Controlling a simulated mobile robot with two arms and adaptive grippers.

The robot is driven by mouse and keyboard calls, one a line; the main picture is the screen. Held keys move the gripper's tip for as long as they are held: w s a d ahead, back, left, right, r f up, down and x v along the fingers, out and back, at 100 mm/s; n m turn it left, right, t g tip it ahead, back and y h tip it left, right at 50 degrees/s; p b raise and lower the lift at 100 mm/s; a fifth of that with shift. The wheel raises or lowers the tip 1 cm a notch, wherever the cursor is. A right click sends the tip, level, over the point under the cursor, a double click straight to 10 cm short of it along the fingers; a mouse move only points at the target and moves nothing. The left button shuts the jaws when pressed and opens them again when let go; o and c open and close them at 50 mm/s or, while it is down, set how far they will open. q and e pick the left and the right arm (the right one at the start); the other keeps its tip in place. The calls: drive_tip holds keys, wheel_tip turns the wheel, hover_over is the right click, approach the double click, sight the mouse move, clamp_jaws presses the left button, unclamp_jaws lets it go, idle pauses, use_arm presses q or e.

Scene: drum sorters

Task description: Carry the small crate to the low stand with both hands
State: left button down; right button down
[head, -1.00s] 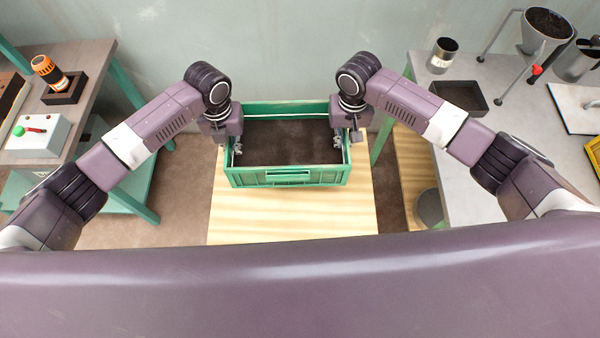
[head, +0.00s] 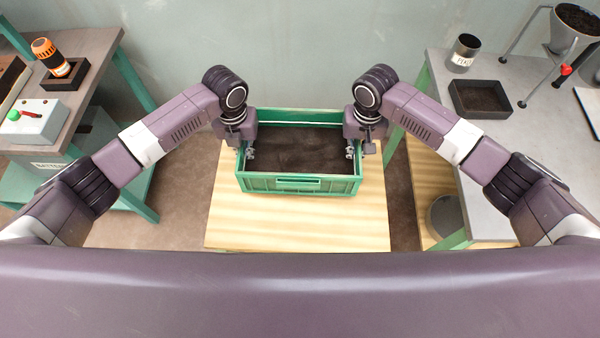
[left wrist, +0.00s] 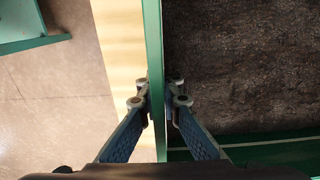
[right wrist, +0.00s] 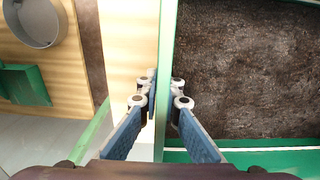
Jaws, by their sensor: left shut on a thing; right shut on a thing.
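The small green crate (head: 280,185) holds dark brown, soil-like material. It is in the middle of the head view, over the pale wooden top of the low stand (head: 298,228). Whether it touches the wood I cannot tell. My left gripper (head: 249,152) is shut on its left wall; in the left wrist view that wall (left wrist: 153,45) runs between the fingers. My right gripper (head: 350,150) is shut on its right wall, and the right wrist view shows this wall (right wrist: 167,45) between the fingers. The crate looks about level. Its underside is hidden.
A left bench carries an orange-topped item (head: 47,52) and a box with a green button (head: 35,122). A grey right table (head: 495,150) holds a cup (head: 464,54), a dark tray (head: 480,98) and a funnel stand. A bucket (head: 445,217) stands beside the wooden top.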

use_arm(q)
drive_tip(key=shift+a+f, duration=0.2)
use_arm(e)
drive_tip(key=shift+w+d+f, duration=0.1)
drive_tip(key=shift+d+f, duration=0.15)
